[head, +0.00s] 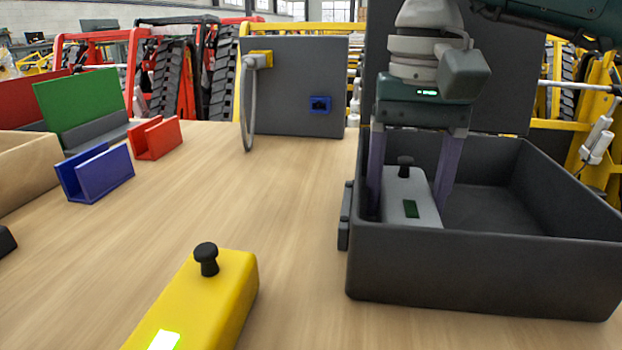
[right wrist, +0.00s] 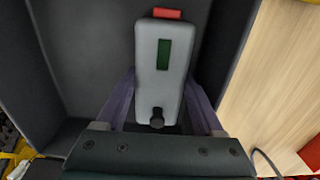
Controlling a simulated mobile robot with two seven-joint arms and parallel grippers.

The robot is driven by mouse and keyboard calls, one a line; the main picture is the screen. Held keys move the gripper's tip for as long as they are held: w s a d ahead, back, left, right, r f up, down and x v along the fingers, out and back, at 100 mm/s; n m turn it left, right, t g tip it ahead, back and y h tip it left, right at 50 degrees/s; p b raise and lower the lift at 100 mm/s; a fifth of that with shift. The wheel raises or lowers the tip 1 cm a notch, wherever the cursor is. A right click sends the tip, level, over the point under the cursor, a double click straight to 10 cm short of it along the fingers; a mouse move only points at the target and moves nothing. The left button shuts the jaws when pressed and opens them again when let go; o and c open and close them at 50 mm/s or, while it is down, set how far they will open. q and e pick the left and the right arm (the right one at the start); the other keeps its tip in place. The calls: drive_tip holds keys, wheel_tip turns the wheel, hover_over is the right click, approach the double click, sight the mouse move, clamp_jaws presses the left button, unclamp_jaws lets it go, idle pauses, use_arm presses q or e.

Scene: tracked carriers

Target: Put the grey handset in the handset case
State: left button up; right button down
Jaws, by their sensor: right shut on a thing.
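The grey handset (head: 407,203) has a black knob and a dark green screen. It is inside the open dark grey handset case (head: 480,277), near the case's left wall. My right gripper (head: 411,203) reaches down into the case with its two purple fingers on either side of the handset, shut on it. In the right wrist view the handset (right wrist: 161,75) lies between the fingers (right wrist: 158,105), with a red end at the top. The front wall hides the handset's lower part in the head view, so I cannot tell whether it touches the case floor. My left gripper is not in view.
A yellow handset (head: 205,300) lies on the table in front. Blue (head: 97,177) and red (head: 156,140) holders and a green panel (head: 85,105) stand at the left. A grey panel (head: 295,85) with a cable stands behind. The table's middle is clear.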

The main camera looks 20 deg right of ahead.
sight(406, 190)
drive_tip(key=shift+w+r, duration=0.1)
drive_tip(key=shift+c, duration=1.4)
unclamp_jaws()
drive_tip(key=shift+r, duration=0.25)
wheel_tip(406, 190, up, 12)
drive_tip(key=p, duration=0.2)
drive_tip(key=shift+f+p, duration=0.2)
drive_tip(key=shift+p, duration=0.2)
